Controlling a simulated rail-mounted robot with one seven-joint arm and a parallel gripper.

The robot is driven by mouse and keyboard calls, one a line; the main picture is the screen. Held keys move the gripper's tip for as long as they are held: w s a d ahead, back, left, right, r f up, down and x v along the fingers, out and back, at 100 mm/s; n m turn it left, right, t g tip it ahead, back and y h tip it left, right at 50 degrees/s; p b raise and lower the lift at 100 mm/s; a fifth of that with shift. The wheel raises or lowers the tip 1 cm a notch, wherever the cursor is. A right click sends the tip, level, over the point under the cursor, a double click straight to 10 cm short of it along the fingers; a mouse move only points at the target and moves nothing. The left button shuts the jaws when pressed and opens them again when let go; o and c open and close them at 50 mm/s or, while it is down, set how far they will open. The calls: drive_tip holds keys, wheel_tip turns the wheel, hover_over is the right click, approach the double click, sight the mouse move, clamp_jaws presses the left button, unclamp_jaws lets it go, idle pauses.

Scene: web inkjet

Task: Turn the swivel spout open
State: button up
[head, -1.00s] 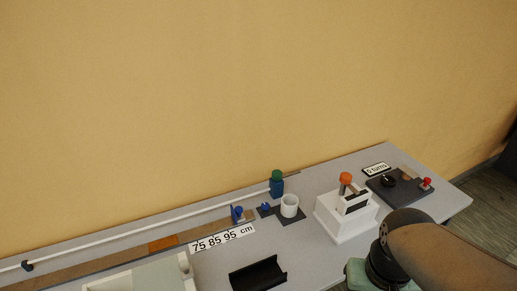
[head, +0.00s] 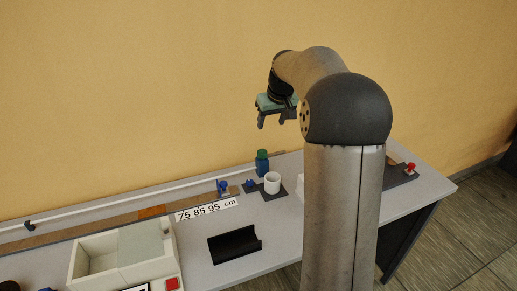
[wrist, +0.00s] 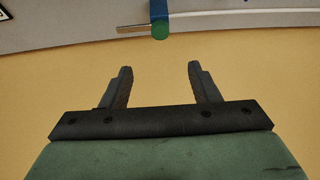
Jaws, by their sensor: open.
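A blue fitting (head: 262,168) with a green round cap (head: 262,155) stands at the back of the bench, at the end of a white pipe. A thin grey bar runs from it to the right along the wall side; this may be the spout. In the wrist view the green cap (wrist: 160,36) and the bar (wrist: 134,28) show at the top, with the bar pointing left. My gripper (head: 274,120) is open and empty, apart from the fitting and above it. In the wrist view its fingertips (wrist: 160,68) lie either side of the cap's line.
A white cup (head: 272,182) on a dark plate stands just in front of the fitting, beside a small blue part (head: 249,184). The white pipe (head: 130,206) runs left. A dark trough (head: 234,245) and white box (head: 75,262) are nearer. My arm hides part of the bench's right.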

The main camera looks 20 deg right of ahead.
sight(263, 151)
drive_tip(key=p+x, duration=0.1)
drive_tip(key=x, duration=1.6)
drive_tip(key=shift+w+p, duration=0.15)
drive_tip(key=shift+p, duration=0.25)
drive_tip(key=shift+c, duration=0.2)
clamp_jaws()
